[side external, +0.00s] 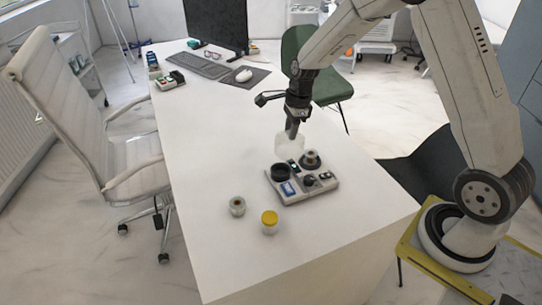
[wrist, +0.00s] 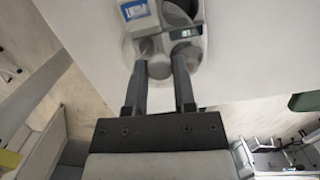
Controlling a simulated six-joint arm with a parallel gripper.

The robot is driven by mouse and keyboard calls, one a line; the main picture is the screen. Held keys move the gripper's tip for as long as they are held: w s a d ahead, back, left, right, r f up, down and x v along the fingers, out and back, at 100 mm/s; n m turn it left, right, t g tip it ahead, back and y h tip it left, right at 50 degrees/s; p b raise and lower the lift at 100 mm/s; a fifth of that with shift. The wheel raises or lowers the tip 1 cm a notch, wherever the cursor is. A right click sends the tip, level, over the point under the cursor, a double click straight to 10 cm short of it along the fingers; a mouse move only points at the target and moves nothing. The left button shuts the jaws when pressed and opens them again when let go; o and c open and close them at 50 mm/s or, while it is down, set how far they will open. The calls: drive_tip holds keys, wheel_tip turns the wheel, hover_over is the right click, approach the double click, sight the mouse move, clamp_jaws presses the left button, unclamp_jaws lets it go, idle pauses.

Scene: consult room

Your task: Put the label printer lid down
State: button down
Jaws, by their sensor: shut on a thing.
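The label printer (side external: 318,188) is a pale grey unit on the white desk, with a dark round well, a blue-and-white panel and small dark controls on top. Its lid (side external: 287,147) is pale and translucent, and stands raised at the printer's back edge. My gripper (side external: 292,133) reaches down from above and is shut on the lid near its upper edge. In the wrist view, my gripper's two fingers (wrist: 160,62) reach to the printer (wrist: 126,27), with a grey piece between them. The lid's outline is hard to make out in that view.
A grey-white roll (side external: 237,206) and a yellow-capped jar (side external: 269,221) stand in front of the printer. Another roll (side external: 310,159) sits at the printer's back right. A keyboard (side external: 200,66), mouse (side external: 243,75) and monitor (side external: 217,22) are at the far end. The desk's middle left is clear.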

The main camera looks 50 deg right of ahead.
drive_tip(key=shift+w+a+f+m, duration=0.2)
drive_tip(key=shift+w+a+m, duration=0.65)
drive_tip(key=shift+w, duration=0.15)
drive_tip(key=shift+w+a+f+m, duration=0.2)
drive_tip(key=shift+w+a+m, duration=0.65)
drive_tip(key=shift+w, duration=0.1)
drive_tip(key=shift+w, duration=0.1)
drive_tip(key=w+d+f, duration=0.1)
drive_tip(key=w+f, duration=0.8)
drive_tip(key=w, duration=0.4)
drive_tip(key=shift+w+f, duration=0.15)
drive_tip(key=shift+f, duration=0.05)
drive_tip(key=shift+w+f, duration=0.2)
drive_tip(key=shift+f, duration=1.6)
drive_tip(key=shift+f, duration=0.15)
